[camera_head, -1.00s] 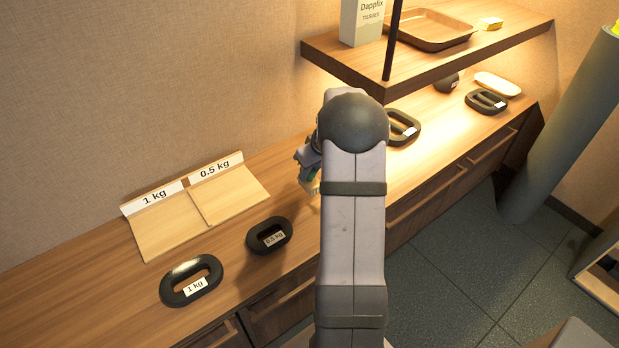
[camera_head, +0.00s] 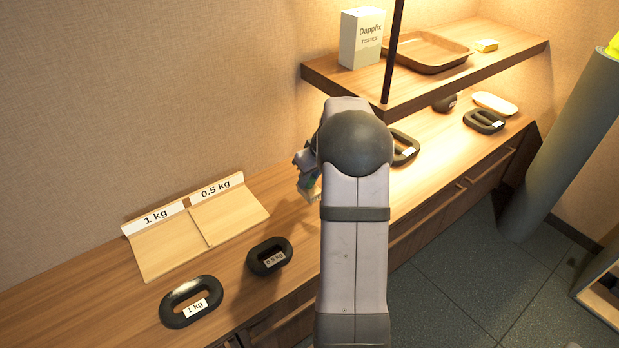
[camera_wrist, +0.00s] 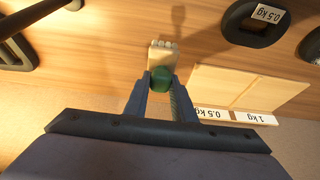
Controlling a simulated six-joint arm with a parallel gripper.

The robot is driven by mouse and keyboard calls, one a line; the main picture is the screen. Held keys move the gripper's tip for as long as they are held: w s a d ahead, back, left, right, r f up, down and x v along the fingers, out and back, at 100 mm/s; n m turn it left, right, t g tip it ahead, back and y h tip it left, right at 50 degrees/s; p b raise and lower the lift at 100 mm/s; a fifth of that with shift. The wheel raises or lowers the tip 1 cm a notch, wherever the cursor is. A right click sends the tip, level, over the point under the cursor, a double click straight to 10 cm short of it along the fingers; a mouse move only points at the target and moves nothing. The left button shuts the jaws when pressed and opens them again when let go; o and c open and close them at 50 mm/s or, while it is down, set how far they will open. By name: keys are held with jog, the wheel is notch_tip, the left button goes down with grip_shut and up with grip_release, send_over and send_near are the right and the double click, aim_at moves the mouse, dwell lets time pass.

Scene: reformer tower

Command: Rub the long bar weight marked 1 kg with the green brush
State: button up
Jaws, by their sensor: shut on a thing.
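My gripper (camera_wrist: 160,84) is shut on the green brush (camera_wrist: 161,75), whose pale wooden-looking end (camera_wrist: 163,54) points away from the fingers. In the head view the gripper (camera_head: 307,176) shows beside my arm, above the counter, with the brush partly hidden. The black oval weight marked 1 kg (camera_head: 176,316) lies flat at the front left, a looped shape with a slot. In the wrist view a black edge (camera_wrist: 311,46) shows at the right border, its label out of view. The brush is apart from the 1 kg weight.
A 0.5 kg weight (camera_head: 254,261) lies right of the 1 kg one. Behind them are wooden boards (camera_head: 165,245) with labels. A raised shelf (camera_head: 340,80) with a dark post (camera_head: 393,50) overhangs the counter. More black weights (camera_head: 485,121) lie at the right.

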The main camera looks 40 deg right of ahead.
jog(key=w+a+r+n+y+p, duration=0.1)
jog(key=w+a+r+n+p, duration=0.15)
jog(key=a, duration=1.15)
jog(key=w+a+r+n+y+p, duration=0.1)
jog(key=w+a+n+p, duration=0.25)
jog(key=a, duration=0.95)
jog(key=s+a+n+g, duration=0.1)
jog(key=s+a+n, duration=0.2)
jog(key=a, duration=0.3)
jog(key=s+a+f+n+g+y+p, duration=0.1)
jog(key=s+a+n+g, duration=0.1)
jog(key=a+n, duration=0.3)
jog(key=s+a+n+g+y+p, duration=0.1)
jog(key=s+a+n, duration=0.2)
jog(key=a, duration=0.4)
jog(key=shift+s+a+f+n, duration=0.35)
jog(key=shift+f+n, duration=0.05)
jog(key=shift+n, duration=0.1)
jog(key=shift+y, duration=0.3)
